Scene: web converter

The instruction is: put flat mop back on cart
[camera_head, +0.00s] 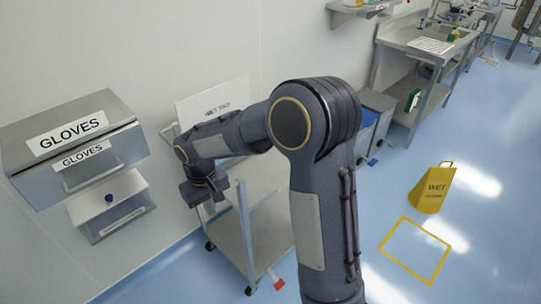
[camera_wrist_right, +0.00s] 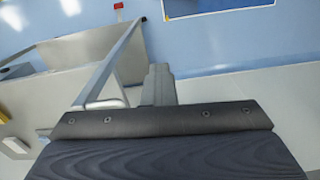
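The steel cart (camera_head: 242,235) stands at the lower middle of the head view, against the wall. My right arm reaches across it, and my right gripper (camera_head: 205,194) hangs over the cart's left side. Its fingertips are not clear in the head view. In the right wrist view, my dark gripper body fills the bottom, with a grey block-like part (camera_wrist_right: 160,85) beyond it, beside a sloping metal bar (camera_wrist_right: 118,62). I cannot tell whether the gripper is open or holds anything. I cannot make out a flat mop in either view. My left gripper is out of view.
A steel gloves dispenser (camera_head: 75,135) is on the wall at left. A white sign (camera_head: 210,104) stands behind the cart. Grey bins (camera_head: 376,115) and a steel table (camera_head: 425,42) stand farther right. A yellow wet-floor sign (camera_head: 432,190) stands on mostly clear blue floor.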

